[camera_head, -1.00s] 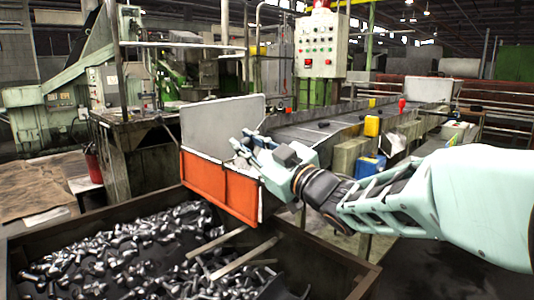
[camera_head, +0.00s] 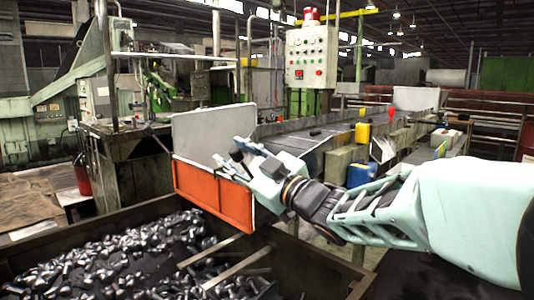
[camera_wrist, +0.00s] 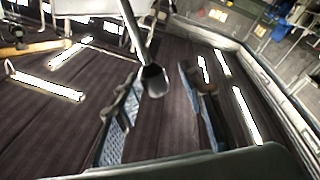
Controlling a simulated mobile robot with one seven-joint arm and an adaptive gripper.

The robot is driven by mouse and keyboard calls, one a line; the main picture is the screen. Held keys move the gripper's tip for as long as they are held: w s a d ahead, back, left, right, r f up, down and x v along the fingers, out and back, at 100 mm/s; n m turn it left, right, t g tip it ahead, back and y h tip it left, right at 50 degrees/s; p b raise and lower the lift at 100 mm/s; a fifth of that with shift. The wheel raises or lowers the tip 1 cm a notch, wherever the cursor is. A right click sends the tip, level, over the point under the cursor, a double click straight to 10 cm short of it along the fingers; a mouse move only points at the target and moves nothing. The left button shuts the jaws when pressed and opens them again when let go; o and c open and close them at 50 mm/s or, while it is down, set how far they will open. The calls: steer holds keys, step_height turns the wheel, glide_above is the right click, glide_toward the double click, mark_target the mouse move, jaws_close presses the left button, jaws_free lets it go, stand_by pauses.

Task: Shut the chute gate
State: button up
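An orange-red panel (camera_head: 213,194) hangs at the chute's end, above the bolt bin. A pale grey plate (camera_head: 213,136) stands upright behind its top edge. I cannot tell which of these is the chute gate. My gripper (camera_head: 226,158) is in front of the plate, near the orange panel's top edge. In the wrist view my gripper (camera_wrist: 162,118) has its two fingers well apart. A thin rod with a dark knobbed end (camera_wrist: 153,78) shows between them in the picture. Whether a finger touches it is unclear.
A steel bin (camera_head: 310,262) full of bolts (camera_head: 110,260) lies below. The dark chute bed (camera_head: 310,130) runs back to the right. Yellow and blue containers (camera_head: 361,173) stand beside it. A control box (camera_head: 311,57) rises behind.

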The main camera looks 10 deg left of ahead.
steer(key=shift+r, duration=0.15)
step_height(320, 180, up, 10)
steer(key=shift+f, duration=0.1)
stand_by(0.4)
